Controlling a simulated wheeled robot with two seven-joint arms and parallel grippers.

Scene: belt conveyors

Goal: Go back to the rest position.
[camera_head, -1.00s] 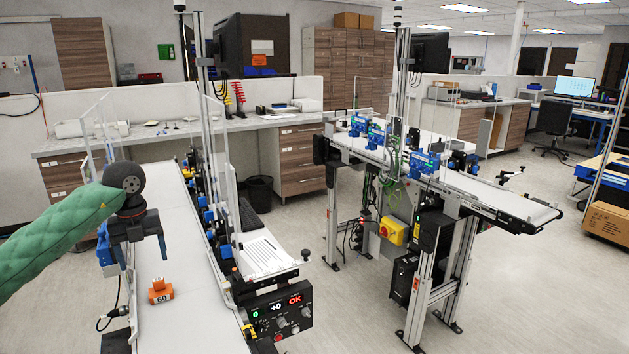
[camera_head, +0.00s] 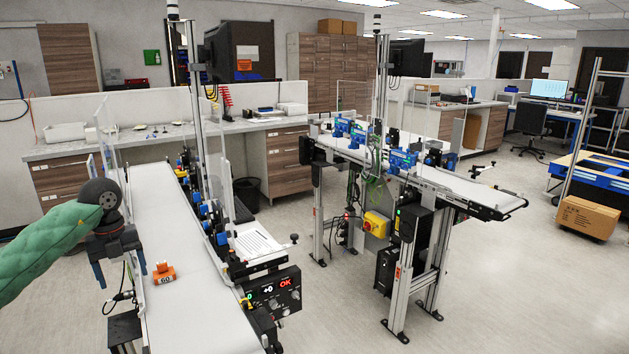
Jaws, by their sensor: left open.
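My left gripper (camera_head: 121,275) hangs from the green-sleeved arm at the left of the head view. Its fingers point down and are apart, with nothing between them. It is over the left edge of the near belt conveyor (camera_head: 190,255). A small orange block (camera_head: 164,273) marked "GO" lies on the belt just right of the gripper, apart from it in the picture. My right gripper is not in view.
A control box (camera_head: 275,292) with a lit "OK" sits at the belt's front right. A second conveyor (camera_head: 450,187) stands at centre right. A cardboard box (camera_head: 586,217) lies at far right. Open floor lies between.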

